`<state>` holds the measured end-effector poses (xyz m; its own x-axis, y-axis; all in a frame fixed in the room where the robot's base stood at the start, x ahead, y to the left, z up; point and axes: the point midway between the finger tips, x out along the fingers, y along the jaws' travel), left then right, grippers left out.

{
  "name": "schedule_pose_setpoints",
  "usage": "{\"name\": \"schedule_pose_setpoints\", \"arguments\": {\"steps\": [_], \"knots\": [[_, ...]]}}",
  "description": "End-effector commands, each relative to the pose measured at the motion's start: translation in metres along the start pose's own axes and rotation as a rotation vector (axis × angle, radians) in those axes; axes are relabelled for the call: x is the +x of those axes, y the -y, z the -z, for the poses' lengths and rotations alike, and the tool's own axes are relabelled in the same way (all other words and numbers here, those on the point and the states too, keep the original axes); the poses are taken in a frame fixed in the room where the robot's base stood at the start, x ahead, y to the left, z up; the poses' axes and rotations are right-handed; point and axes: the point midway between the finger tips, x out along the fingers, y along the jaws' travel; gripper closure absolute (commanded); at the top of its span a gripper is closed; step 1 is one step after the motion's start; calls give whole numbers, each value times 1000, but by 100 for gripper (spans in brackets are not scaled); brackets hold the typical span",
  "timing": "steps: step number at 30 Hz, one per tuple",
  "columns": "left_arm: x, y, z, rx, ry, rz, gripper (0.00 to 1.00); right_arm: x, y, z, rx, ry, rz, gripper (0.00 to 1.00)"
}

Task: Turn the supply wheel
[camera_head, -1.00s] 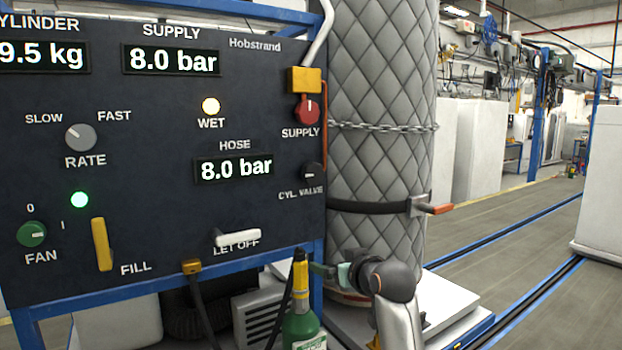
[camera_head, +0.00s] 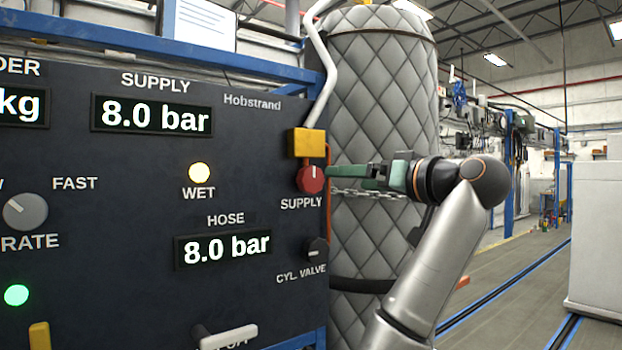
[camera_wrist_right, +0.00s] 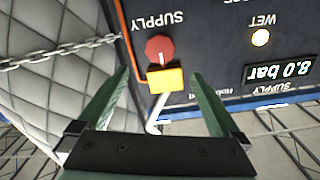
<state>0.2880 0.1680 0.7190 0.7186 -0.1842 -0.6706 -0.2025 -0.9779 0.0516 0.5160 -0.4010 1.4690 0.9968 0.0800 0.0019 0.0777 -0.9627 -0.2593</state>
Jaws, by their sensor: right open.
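The red supply wheel (camera_head: 310,179) is a round knob with a pale mark, at the right edge of the dark panel, under a yellow block (camera_head: 306,143). In the right wrist view the wheel (camera_wrist_right: 159,48) shows upside down, beyond the fingertips and roughly between them. My right gripper (camera_head: 345,172) points left at the wheel in the head view, its green fingers close to it. In the right wrist view the right gripper (camera_wrist_right: 160,80) is open with nothing between its fingers. Whether a fingertip touches the wheel is unclear. My left gripper is not in view.
The panel (camera_head: 130,180) has a cyl. valve knob (camera_head: 317,249) below the wheel and a white let-off lever (camera_head: 228,337). A grey pipe (camera_head: 323,80) rises above the yellow block. A quilted grey column (camera_head: 375,90) with a chain (camera_head: 372,195) stands behind my gripper.

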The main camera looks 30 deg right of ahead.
Motion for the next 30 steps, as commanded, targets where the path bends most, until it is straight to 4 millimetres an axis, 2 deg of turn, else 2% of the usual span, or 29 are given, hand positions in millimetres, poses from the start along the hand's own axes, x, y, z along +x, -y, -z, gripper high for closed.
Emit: {"name": "schedule_pose_setpoints", "arguments": {"steps": [9,15,21,30], "knots": [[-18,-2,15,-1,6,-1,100,63,2,2,2,7,2,0],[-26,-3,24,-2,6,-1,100,97,1,1,2,5,0,0],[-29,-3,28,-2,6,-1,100,115,0,-1,0,3,-1,0],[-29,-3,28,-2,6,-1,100,117,0,-2,0,1,-2,0]]}}
